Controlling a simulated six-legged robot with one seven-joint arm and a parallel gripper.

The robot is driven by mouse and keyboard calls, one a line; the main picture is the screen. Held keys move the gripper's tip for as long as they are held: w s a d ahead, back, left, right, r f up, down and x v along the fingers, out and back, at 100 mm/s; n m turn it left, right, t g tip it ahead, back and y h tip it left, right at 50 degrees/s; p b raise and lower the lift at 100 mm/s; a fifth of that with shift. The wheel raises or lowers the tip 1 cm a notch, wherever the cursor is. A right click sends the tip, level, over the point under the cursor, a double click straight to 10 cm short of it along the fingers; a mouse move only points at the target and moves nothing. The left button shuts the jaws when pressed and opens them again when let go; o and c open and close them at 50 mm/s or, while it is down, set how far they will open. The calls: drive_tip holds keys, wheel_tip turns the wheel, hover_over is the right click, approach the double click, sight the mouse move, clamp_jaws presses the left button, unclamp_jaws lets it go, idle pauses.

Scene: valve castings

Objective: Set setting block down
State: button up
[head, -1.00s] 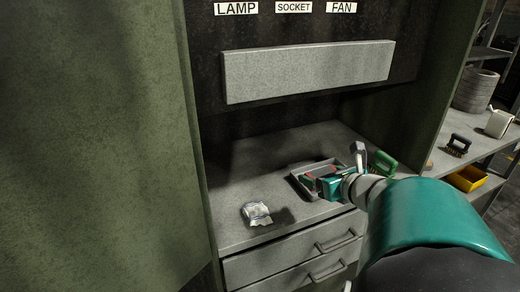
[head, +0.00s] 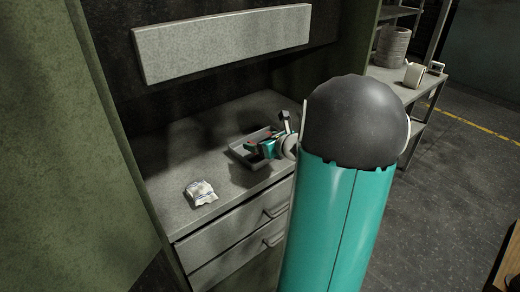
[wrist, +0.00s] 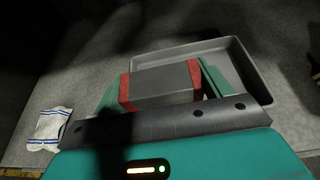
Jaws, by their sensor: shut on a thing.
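My gripper (wrist: 160,94) is shut on the setting block, a grey block (wrist: 165,80) with red at both ends, between teal fingers in the wrist view. The block is over the near left part of a shallow grey tray (wrist: 262,82). Whether it touches the tray cannot be told. In the head view, my gripper (head: 258,149) is low at the tray (head: 236,153) on the grey bench; my arm hides the area to its right.
A crumpled white and blue cloth or packet (head: 201,192) lies on the bench's front left, also in the wrist view (wrist: 47,128). A green panel (head: 75,130) stands at left. Drawers (head: 225,232) are below. The bench's left back is clear.

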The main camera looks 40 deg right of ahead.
drive_tip(key=shift+w+d+f, duration=0.3)
drive_tip(key=shift+f, duration=0.15)
drive_tip(key=shift+w+d+f, duration=0.1)
drive_tip(key=shift+d+f, duration=0.05)
drive_tip(key=shift+f, duration=1.55)
drive_tip(key=shift+f, duration=0.1)
drive_tip(key=o, duration=1.3)
drive_tip(key=shift+f, duration=0.1)
